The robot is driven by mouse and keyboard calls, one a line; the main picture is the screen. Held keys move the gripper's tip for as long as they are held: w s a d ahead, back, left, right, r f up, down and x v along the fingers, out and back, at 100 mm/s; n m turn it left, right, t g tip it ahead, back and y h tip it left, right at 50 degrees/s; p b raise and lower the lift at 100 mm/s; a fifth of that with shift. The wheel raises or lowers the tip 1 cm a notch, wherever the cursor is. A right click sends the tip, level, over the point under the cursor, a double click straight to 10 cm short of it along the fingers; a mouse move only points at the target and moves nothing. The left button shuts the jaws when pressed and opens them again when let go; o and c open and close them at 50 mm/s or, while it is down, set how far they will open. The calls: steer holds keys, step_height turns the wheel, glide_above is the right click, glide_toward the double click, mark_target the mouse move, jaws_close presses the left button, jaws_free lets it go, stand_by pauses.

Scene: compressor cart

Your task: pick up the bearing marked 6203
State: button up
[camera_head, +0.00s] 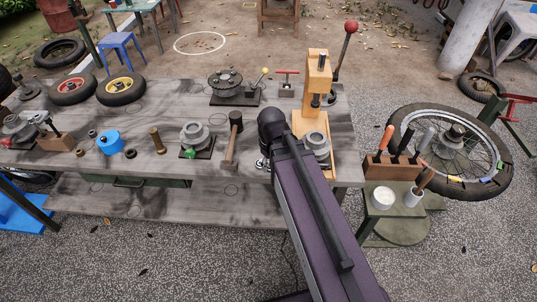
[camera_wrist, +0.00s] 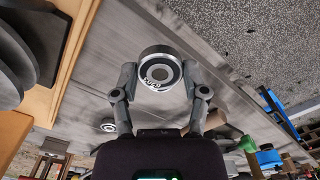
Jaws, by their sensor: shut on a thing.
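A bearing (camera_wrist: 160,71), a metal ring with a dark face and an open centre, sits between the two fingers of my gripper (camera_wrist: 159,80) in the wrist view. White digits show on its lower face, too small to read surely. My gripper is shut on it, one finger at each side. The grey bench top shows behind the bearing. Another ring-shaped part (camera_wrist: 108,127) shows lower left in the wrist view. In the head view my arm hides most of the gripper, and small shiny round parts (camera_head: 262,164) show at its left edge.
A wooden press (camera_head: 318,75) with a round metal part at its base stands close right of my arm on the bench (camera_head: 225,207). A mallet (camera_head: 233,140) and a hub on a dark plate (camera_head: 196,136) lie to the left. A spoked wheel (camera_head: 490,160) is at right.

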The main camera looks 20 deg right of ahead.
steer(key=shift+s+r, duration=0.1)
steer(key=shift+s, duration=0.65)
